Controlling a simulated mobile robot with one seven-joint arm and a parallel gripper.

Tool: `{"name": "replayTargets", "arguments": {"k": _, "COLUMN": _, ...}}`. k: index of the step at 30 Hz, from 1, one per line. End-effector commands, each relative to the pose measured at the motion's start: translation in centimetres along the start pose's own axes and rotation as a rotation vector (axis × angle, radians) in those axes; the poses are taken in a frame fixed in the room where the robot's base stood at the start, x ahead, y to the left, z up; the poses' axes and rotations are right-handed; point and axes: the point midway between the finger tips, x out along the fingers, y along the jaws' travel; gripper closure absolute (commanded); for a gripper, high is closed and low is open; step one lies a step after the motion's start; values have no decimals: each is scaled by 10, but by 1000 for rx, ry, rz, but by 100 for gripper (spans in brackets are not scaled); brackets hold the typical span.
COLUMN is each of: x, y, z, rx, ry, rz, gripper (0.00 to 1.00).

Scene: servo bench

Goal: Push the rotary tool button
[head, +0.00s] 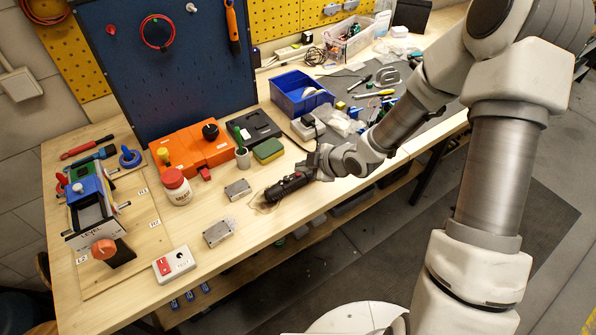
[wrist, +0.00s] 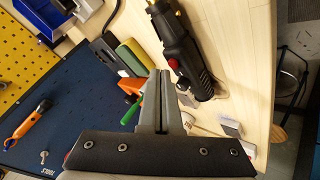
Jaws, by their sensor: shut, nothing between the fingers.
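The rotary tool (head: 288,187) is a dark, elongated body lying near the front edge of the wooden bench, left of my gripper (head: 302,167). In the wrist view the rotary tool (wrist: 180,48) runs down the upper middle, with a small red button (wrist: 173,63) on its near side. The fingers of my gripper (wrist: 157,74) are shut and empty. Their tips appear just left of the button in the wrist view; I cannot tell the height gap or whether they touch. In the head view the button is too small to make out.
A blue bin (head: 301,93) stands farther back. Bare wood lies around the tool.

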Motion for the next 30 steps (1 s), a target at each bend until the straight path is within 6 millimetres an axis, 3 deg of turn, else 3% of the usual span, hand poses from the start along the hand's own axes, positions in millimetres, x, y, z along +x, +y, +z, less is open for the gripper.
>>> {"name": "replayTargets", "arguments": {"k": 12, "x": -4, "y": 3, "z": -3, "rx": 0, "ry": 0, "rz": 0, "gripper": 100}}
{"name": "replayTargets", "arguments": {"k": 30, "x": -44, "y": 32, "z": -32, "rx": 1, "ry": 0, "rz": 0, "gripper": 100}}
